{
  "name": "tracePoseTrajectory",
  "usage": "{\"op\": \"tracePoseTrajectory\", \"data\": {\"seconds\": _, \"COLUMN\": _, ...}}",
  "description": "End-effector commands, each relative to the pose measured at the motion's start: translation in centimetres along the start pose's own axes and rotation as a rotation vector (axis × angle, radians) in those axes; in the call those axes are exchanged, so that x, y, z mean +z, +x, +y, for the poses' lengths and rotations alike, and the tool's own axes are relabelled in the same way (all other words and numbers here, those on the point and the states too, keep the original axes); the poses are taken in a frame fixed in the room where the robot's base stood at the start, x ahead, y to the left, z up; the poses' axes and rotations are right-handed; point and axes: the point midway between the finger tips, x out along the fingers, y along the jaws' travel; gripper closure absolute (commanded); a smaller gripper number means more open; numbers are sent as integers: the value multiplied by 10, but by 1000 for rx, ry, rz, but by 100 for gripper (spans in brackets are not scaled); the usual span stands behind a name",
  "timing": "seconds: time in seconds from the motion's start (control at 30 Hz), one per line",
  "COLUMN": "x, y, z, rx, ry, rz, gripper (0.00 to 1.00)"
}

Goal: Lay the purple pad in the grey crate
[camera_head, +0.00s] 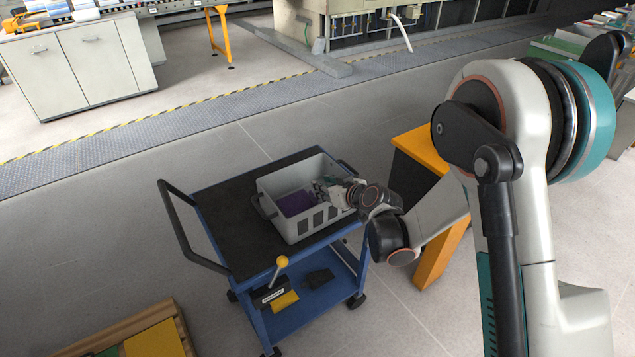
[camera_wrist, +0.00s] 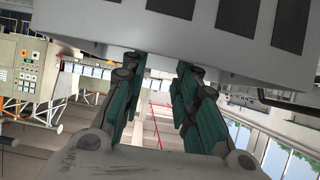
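The grey crate (camera_head: 300,225) stands on the dark top of a blue cart; its slotted side wall (camera_wrist: 235,45) fills the top of the wrist view. The purple pad (camera_head: 295,203) is inside the crate, toward its left part in the head view. It looks low in the crate, but whether it lies fully flat is hard to tell. My gripper (camera_head: 330,188) is at the crate's right side, beside the pad in the picture. In the wrist view my gripper (camera_wrist: 160,78) has its teal-padded fingers apart, with nothing seen between them. The pad does not show there.
The blue cart (camera_head: 235,232) has a black handle (camera_head: 185,235) at its left and a lower shelf with small items. An orange-topped stand (camera_head: 418,145) is close behind my arm. The cart top left of the crate is bare.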

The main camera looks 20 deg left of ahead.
Motion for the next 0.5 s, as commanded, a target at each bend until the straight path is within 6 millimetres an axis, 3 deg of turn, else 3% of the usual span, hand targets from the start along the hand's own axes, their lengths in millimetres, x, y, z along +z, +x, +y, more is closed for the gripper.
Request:
{"op": "tracePoseTrajectory", "data": {"seconds": 0.2, "x": -2, "y": -43, "z": 0, "rx": 1, "ry": 1, "rz": 1, "gripper": 72}}
{"op": "tracePoseTrajectory", "data": {"seconds": 0.5, "x": 0, "y": -65, "z": 0, "rx": 0, "ry": 0, "rz": 1, "gripper": 72}}
